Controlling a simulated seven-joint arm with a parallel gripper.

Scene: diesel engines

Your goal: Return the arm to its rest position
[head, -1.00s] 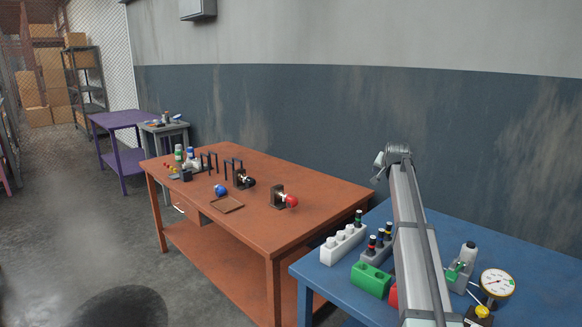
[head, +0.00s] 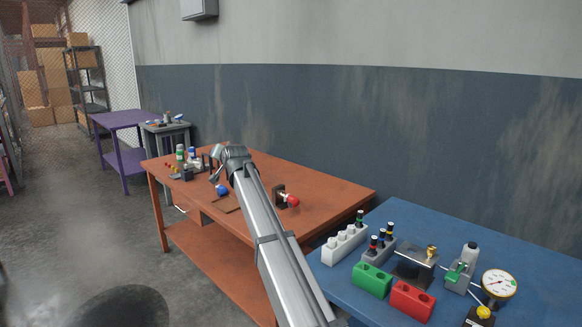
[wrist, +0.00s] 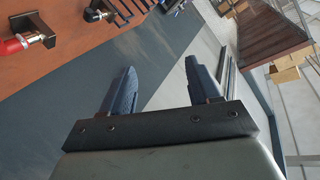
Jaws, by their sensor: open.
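My gripper (wrist: 162,88) shows in the wrist view with its two dark fingers apart and nothing between them. In the head view my arm reaches up and left from the bottom edge, and its end lies in front of the orange table (head: 335,190). The fingers are not clear in the head view. The wrist view looks past the fingers at the grey wall and floor, with the orange table top (wrist: 60,60) at upper left.
A red-knobbed part (head: 291,200) and a blue ball-like part (head: 222,190) are on the orange table. The blue table (head: 395,215) at right holds a white block (head: 343,245), a green block (head: 371,280), a red block (head: 411,300) and a dial gauge (head: 498,283). A purple table (head: 122,120) stands behind.

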